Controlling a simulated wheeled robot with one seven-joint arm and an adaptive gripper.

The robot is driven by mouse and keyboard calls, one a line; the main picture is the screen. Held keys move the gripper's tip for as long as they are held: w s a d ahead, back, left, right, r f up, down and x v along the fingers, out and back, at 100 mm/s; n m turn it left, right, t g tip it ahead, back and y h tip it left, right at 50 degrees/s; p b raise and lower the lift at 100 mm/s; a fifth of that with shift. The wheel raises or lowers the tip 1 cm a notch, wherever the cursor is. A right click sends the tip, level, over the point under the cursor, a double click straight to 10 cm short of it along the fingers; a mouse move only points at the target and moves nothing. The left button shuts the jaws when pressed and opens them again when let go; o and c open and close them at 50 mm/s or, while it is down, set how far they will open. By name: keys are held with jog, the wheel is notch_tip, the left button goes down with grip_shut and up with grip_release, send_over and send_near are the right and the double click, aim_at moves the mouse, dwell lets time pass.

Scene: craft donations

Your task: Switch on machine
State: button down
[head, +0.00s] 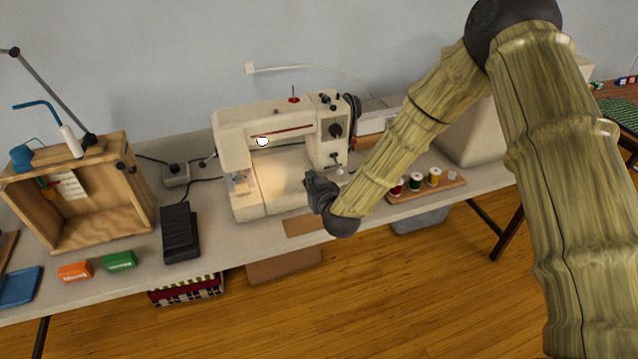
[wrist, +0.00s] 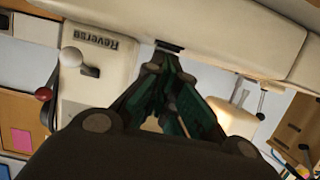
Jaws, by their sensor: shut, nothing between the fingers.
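The cream sewing machine (head: 285,155) stands on the long table, with a dark dial on its right pillar. My gripper (head: 315,182) is in front of the machine, by the lower part of that pillar. In the wrist view the gripper's green and black fingers (wrist: 168,62) are together and empty. Their tips are close to a small black part (wrist: 168,46) on the cream body (wrist: 225,28); I cannot tell if they touch it or whether it is a switch. A "Reverse" label (wrist: 95,39), a white-knobbed lever (wrist: 71,57) and a red knob (wrist: 43,94) are at left.
A black foot pedal (head: 180,233), a wooden crate (head: 75,190) and small orange and green boxes (head: 119,261) are on the table at left. A wooden rack of thread spools (head: 427,188) is at right. A brown pad (head: 304,224) lies at the front edge.

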jog(key=r+v, duration=0.1)
jog(key=v, duration=1)
jog(key=shift+r+b, duration=0.35)
jog(key=shift+r, duration=0.1)
jog(key=s+d+f+m+g+h, duration=0.1)
jog(key=s+d+f+g, duration=0.1)
jog(key=s+d+f, duration=0.35)
jog(key=s+d+f+g+h, duration=0.1)
jog(key=s+d+f+g, duration=0.15)
jog(key=s+f, duration=0.55)
jog(key=s+d+f+m+g+h, duration=0.1)
jog(key=s+d+f+g, duration=0.25)
jog(key=f, duration=0.55)
jog(key=s+d+f+m+g+h, duration=0.1)
jog(key=s+d+f, duration=0.3)
jog(key=s, duration=0.7)
jog(key=s+d+f+m+g+h, duration=0.1)
jog(key=s+d+f+g, duration=0.3)
jog(key=s+d, duration=0.3)
jog(key=s+f, duration=0.1)
jog(key=s, duration=0.4)
jog(key=shift+d+m+g, duration=0.3)
jog(key=shift+d, duration=0.1)
